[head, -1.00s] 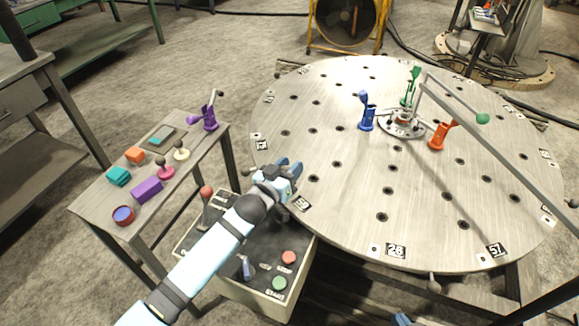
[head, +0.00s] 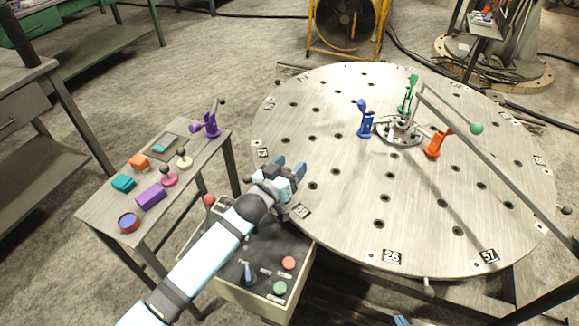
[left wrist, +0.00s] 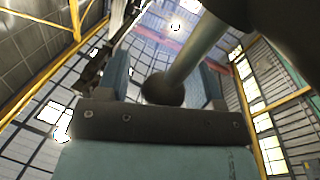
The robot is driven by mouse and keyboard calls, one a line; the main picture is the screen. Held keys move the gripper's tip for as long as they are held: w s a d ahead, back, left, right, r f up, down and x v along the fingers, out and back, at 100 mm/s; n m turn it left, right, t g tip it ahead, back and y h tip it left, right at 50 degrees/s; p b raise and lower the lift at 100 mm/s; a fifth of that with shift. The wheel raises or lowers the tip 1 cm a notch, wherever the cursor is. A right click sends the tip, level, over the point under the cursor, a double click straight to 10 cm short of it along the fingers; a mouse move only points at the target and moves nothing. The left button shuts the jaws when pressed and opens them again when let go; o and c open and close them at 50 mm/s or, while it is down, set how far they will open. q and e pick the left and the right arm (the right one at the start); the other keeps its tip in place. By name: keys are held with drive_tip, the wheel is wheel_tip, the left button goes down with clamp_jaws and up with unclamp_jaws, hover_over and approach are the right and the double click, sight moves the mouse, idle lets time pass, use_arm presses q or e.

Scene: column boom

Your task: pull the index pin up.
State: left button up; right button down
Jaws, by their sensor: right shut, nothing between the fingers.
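My left gripper (head: 286,171) is over the near-left rim of the round metal table (head: 330,232), its blue fingers apart. In the left wrist view a dark ball on a grey rod (left wrist: 163,88) shows in the gap between the spread fingers (left wrist: 165,85); I cannot tell whether they touch it. No part is clearly recognisable as the index pin; the arm and gripper may hide it. Only a small light blue part of my right gripper (head: 402,320) shows at the bottom edge.
A control box (head: 232,290) with a red-knobbed lever (head: 208,199) and red and green buttons stands below my left arm. A side table (head: 95,214) holds several small objects. A long boom (head: 510,172) crosses the round table, which carries blue, green and orange pieces.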

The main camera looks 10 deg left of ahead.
use_arm(q)
drive_tip(key=shift+f, duration=0.1)
drive_tip(key=shift+s+a, duration=0.1)
drive_tip(key=shift+s, duration=0.2)
drive_tip(key=v, duration=1.3)
drive_tip(key=shift+s, duration=0.1)
